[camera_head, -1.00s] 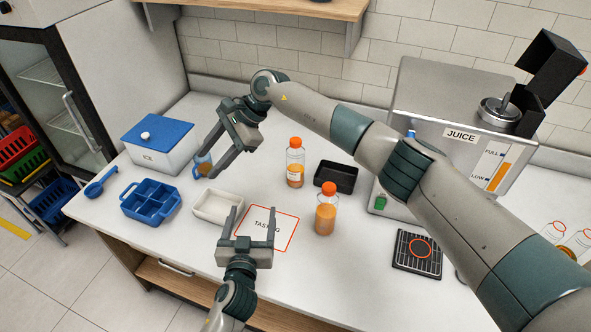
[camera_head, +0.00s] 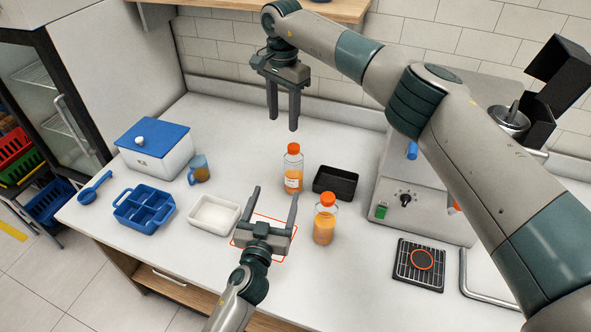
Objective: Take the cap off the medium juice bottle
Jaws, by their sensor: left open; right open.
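Two clear bottles with orange caps and orange juice stand upright on the counter. The back bottle (camera_head: 293,180) has a pale label and its cap (camera_head: 293,148) is on. The front bottle (camera_head: 323,230) stands nearer and to the right, with its cap (camera_head: 327,199) on. I cannot tell which is the medium one. My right gripper (camera_head: 283,121) is open and empty, pointing down above and behind the back bottle. My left gripper (camera_head: 275,191) is open and empty, left of the front bottle, over the red-outlined mat (camera_head: 238,242).
The juice machine (camera_head: 405,195) blocks the right.

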